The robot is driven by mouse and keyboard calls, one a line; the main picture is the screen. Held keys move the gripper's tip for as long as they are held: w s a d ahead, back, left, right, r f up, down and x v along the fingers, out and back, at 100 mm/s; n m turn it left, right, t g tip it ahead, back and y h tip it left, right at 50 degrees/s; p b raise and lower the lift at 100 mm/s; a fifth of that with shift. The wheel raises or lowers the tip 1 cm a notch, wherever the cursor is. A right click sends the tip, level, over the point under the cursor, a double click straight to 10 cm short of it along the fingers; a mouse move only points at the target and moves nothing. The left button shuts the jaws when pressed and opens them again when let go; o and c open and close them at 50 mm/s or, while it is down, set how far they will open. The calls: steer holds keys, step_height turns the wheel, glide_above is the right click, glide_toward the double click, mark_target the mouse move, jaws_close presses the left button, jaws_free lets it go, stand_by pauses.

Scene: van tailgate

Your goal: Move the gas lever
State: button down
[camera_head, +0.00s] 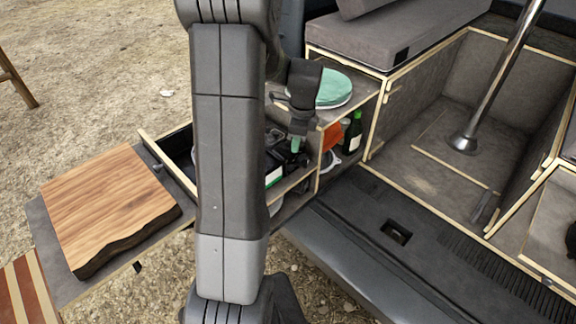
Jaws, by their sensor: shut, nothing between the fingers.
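My gripper (298,138) points down over the open kitchen compartment, right of my large upright arm link. Its fingers are small and partly dark against the dark items below, and I see no object held between them. A small green piece shows at its tip, and I cannot tell what it belongs to. I cannot make out the gas lever for certain. Dark items (287,160) lie just below the gripper, too small and shadowed to name. My arm link hides the left part of the compartment.
A wooden cutting board (110,205) lies on a grey pull-out board at left. A round green-topped item (335,88) rests on the shelf top. A dark green bottle (352,133) stands in the right compartment. A metal pole (500,75) rises from the van floor at right.

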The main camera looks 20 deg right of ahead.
mark_target(293, 167)
steer(key=shift+f, duration=0.1)
steer(key=f+b, duration=0.1)
steer(key=f, duration=0.1)
steer(key=f+b, duration=0.4)
steer(key=shift+w+a+f, duration=0.2)
steer(key=shift+a+f, duration=0.1)
steer(key=shift+f, duration=0.1)
steer(key=shift+f+b, duration=0.15)
steer(key=shift+b, duration=0.2)
steer(key=shift+f+b, duration=0.55)
steer(key=shift+f, duration=0.4)
steer(key=shift+s+d+r, duration=0.15)
steer(key=shift+d+r, duration=0.1)
steer(key=shift+r, duration=0.05)
steer(key=shift+s+d+r+p, duration=0.15)
steer(key=shift+s+d+p, duration=0.2)
steer(key=shift+d, duration=0.2)
steer(key=shift+s+d+r+p, duration=0.2)
steer(key=shift+d+p, duration=0.1)
steer(key=shift+d, duration=0.2)
